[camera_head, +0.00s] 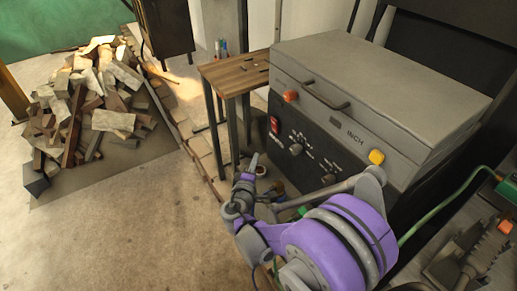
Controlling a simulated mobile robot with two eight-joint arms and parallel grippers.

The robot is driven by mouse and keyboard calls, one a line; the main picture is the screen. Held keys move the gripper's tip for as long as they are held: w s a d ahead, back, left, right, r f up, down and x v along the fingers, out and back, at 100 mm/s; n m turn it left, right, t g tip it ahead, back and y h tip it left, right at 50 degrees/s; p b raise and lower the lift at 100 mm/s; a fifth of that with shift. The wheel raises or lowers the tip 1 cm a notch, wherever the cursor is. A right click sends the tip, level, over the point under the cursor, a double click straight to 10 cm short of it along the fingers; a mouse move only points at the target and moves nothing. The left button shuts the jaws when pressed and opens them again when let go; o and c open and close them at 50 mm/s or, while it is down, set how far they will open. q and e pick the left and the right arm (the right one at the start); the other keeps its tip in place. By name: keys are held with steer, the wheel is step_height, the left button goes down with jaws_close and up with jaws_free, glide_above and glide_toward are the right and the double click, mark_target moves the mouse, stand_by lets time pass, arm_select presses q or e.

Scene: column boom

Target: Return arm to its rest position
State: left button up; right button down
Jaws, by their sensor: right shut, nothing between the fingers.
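My right arm (330,246), purple and grey, comes in from the bottom right. Its gripper (255,160) points up and away, in front of the grey machine and near the small wooden table. The gripper's fingers are shut and hold nothing. It appears apart from the table and machine, though the exact gap is hard to judge. My left gripper is not in view.
A grey machine (385,75) with knobs and a handle stands right of centre. A small wooden table (232,75) is beside it. A pile of wood blocks (95,100) lies at left. A green cable (440,205) runs at right. The floor at lower left is clear.

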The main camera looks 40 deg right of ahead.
steer(key=shift+s+a+f, duration=0.1)
steer(key=shift+s+a, duration=0.25)
stand_by(0.4)
steer(key=s+a+f+m+g+y, duration=0.3)
steer(key=s+a+y, duration=0.3)
steer(key=s+a, duration=0.45)
steer(key=s+a+f+m+g+y, duration=0.3)
steer(key=s+a+y, duration=0.45)
steer(key=s, duration=0.55)
arm_select(q)
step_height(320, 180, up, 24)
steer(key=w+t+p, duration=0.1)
steer(key=p, duration=2)
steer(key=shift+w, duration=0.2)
arm_select(e)
step_height(320, 180, up, 24)
steer(key=a+t, duration=0.1)
steer(key=shift+w+a, duration=0.2)
steer(key=shift+w, duration=0.25)
